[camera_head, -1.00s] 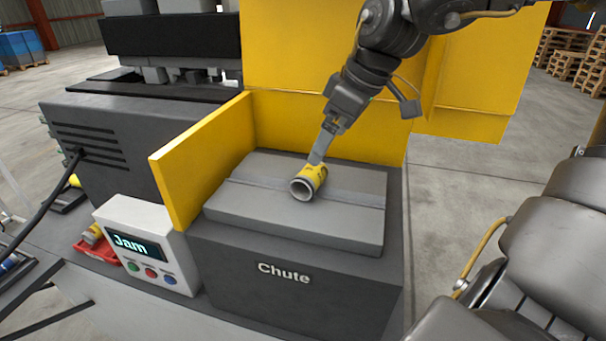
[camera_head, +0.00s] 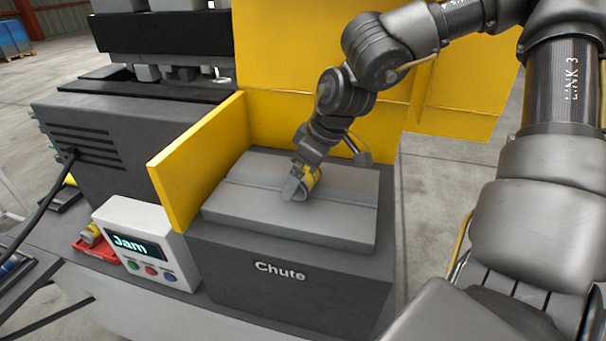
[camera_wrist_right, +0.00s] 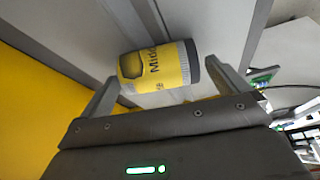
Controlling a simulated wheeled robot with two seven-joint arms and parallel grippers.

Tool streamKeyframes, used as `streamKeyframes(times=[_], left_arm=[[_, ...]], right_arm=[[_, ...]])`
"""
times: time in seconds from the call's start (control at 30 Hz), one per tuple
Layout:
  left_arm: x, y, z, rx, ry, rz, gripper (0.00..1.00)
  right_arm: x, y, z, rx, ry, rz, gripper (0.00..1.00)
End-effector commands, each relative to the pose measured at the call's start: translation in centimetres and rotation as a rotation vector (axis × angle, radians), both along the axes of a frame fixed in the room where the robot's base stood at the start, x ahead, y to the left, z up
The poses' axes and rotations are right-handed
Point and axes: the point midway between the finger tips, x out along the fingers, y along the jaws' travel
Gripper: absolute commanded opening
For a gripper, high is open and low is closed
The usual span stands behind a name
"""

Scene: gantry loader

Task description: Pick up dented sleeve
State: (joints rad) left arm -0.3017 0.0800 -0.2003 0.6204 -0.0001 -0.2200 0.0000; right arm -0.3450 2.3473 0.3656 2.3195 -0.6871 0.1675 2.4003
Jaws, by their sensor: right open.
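The sleeve (camera_head: 313,178) is a short yellow tube with grey ends, lying on the grey top of the chute (camera_head: 345,213). In the right wrist view the sleeve (camera_wrist_right: 160,68) shows dark lettering and a dark oval patch on its yellow side; I cannot tell whether this is a dent. My right gripper (camera_head: 299,187) reaches down over the sleeve and partly hides it. In the wrist view my right gripper (camera_wrist_right: 163,76) is open, with one finger near each end of the sleeve. My left gripper is not in view.
Yellow guard panels (camera_head: 200,158) stand along the left and back of the chute. A white control box (camera_head: 145,245) reading "Jam" stands at its left. Beside it is a red tray (camera_head: 98,250) with a yellow part. A dark machine (camera_head: 100,140) fills the back left.

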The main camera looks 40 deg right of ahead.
Motion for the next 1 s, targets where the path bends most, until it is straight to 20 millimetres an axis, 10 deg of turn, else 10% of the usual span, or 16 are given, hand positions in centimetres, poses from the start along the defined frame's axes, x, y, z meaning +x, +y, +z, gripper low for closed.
streamKeyframes(times=[0.3, 0.73, 1.0], left_arm=[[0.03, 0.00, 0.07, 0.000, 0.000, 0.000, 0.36], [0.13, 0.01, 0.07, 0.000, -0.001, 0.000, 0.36], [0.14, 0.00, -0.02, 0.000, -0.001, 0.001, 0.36]], right_arm=[[0.13, 0.07, -0.36, 0.000, -0.001, 0.000, 0.99], [0.12, 0.06, -0.32, 0.000, -0.001, 0.000, 0.42], [0.20, 0.08, -0.06, 0.000, -0.004, 0.001, 0.40]])
